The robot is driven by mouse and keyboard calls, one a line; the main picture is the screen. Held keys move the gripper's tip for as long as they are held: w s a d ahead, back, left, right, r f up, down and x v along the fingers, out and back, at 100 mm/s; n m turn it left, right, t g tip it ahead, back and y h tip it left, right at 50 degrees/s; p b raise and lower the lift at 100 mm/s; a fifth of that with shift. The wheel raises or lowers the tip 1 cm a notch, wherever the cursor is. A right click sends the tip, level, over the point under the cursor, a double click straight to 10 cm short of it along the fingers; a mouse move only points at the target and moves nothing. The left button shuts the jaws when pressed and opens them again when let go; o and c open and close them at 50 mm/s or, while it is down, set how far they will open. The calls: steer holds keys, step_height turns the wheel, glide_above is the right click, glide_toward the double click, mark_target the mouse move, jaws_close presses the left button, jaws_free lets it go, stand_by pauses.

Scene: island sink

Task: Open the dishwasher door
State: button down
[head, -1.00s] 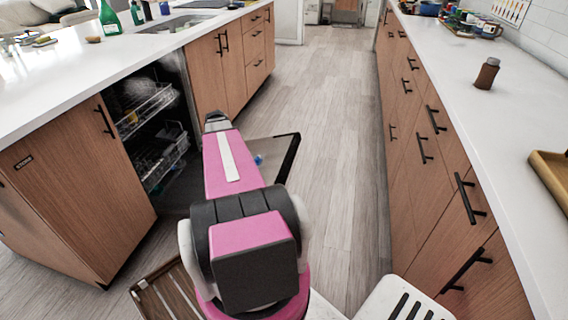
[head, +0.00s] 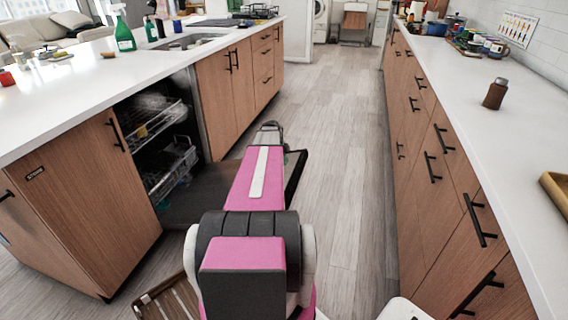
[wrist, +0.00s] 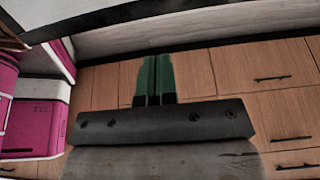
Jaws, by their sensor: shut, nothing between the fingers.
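The dishwasher (head: 152,108) is built into the island on the left, with its racks showing. Its door (head: 192,198) is swung down, low and roughly level, and reaches out over the aisle floor. My arm hides part of the door, and the door's dark outer edge (head: 297,174) shows just right of the arm. My gripper (head: 270,127) is beyond the arm, over the door's outer end in the picture. Contact with the door cannot be told. The wrist view shows the green fingers (wrist: 155,76) shut together with nothing between them.
Wooden cabinets (head: 85,200) flank the dishwasher. A counter (head: 490,115) with handled drawers runs along the right. A slatted wooden item (head: 170,298) is at the bottom left. The floor (head: 340,130) in the aisle is clear.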

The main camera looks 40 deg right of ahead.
mark_target(292, 182)
steer(key=x, duration=1.1)
steer(key=shift+f, duration=0.15)
